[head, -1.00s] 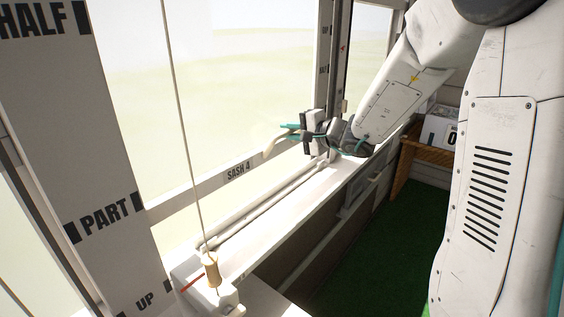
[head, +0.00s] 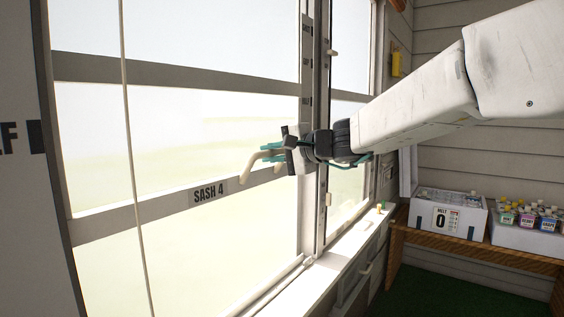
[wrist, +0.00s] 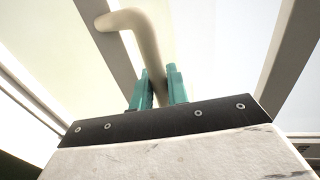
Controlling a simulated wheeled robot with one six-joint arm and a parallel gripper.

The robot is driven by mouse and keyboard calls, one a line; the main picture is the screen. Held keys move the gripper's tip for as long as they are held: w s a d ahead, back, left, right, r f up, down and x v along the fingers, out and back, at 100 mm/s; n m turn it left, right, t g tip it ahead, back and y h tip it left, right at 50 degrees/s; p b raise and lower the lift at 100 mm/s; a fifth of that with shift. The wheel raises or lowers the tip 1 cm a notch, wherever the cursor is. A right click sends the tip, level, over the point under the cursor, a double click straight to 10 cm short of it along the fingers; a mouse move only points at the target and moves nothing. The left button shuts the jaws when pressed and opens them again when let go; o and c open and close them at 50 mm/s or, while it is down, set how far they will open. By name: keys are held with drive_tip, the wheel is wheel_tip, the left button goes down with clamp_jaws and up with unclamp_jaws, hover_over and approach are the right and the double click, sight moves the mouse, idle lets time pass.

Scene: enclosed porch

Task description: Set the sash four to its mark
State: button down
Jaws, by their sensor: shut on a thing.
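Sash 4 (head: 209,193) is the framed window whose grey bottom rail carries the label "SASH 4". That rail stands above the sill, with a gap beneath it. A bent cream handle (head: 256,160) sticks out from the rail. My gripper (head: 277,156) is shut on this handle; in the wrist view the teal fingers (wrist: 158,90) stand on either side of its shank (wrist: 148,50). The left post (head: 22,170) shows only "LF" and a dark mark. The right post (head: 307,70) has small lettering that I cannot read clearly. Which mark the rail matches, I cannot tell.
A pale cord (head: 132,170) hangs in front of the window. The white sill (head: 325,265) runs below. A white box marked "0" (head: 462,222) and a box of coloured bottles (head: 530,238) stand on a wooden shelf (head: 480,252) at the right. Green floor lies below.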

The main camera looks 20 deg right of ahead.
drive_tip(key=shift+r, duration=0.1)
drive_tip(key=c, duration=1.5)
unclamp_jaws()
drive_tip(key=shift+o, duration=0.2)
drive_tip(key=shift+s, duration=0.1)
drive_tip(key=v, duration=0.7)
drive_tip(key=shift+s+d, duration=0.2)
